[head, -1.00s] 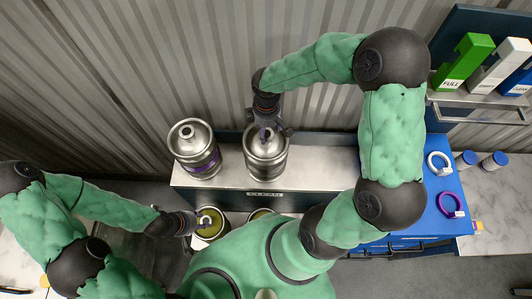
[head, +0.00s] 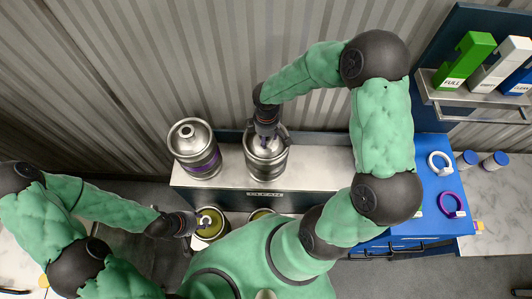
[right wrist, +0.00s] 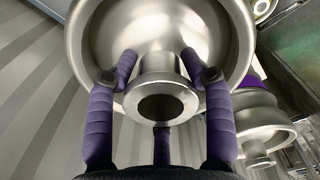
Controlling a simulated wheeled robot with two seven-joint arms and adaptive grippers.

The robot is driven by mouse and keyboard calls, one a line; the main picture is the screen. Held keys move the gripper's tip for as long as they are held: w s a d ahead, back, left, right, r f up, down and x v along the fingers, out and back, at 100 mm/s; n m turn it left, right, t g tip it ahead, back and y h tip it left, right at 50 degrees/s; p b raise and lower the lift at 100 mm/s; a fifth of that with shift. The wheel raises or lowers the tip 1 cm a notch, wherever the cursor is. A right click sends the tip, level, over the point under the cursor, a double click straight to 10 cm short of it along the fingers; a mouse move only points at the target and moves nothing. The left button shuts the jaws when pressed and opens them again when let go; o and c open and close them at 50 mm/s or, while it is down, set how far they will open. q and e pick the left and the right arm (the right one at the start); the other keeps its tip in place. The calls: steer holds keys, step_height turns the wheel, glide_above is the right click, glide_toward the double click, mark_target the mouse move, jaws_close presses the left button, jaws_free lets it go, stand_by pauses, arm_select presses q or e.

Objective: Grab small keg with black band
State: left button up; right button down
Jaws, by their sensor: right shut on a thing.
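A small steel keg (head: 266,166) stands upright on the steel counter, right of another keg. Most of its band is hard to make out in the head view. My right gripper (head: 266,138) is over its top. In the right wrist view, the purple fingers of my right gripper (right wrist: 162,85) are shut around the keg's neck (right wrist: 165,95). The other keg (head: 195,150) has a purple band; it also shows in the right wrist view (right wrist: 258,118). My left gripper (head: 193,223) is low at the left, beside an olive-topped round container (head: 210,228); its finger opening is unclear.
The steel counter (head: 312,172) has a front label reading CLEAN and bare room right of the kegs. A corrugated wall stands behind.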

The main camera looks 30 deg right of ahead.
steer(key=shift+w+d+r, duration=0.1)
steer(key=shift+w+r, duration=0.05)
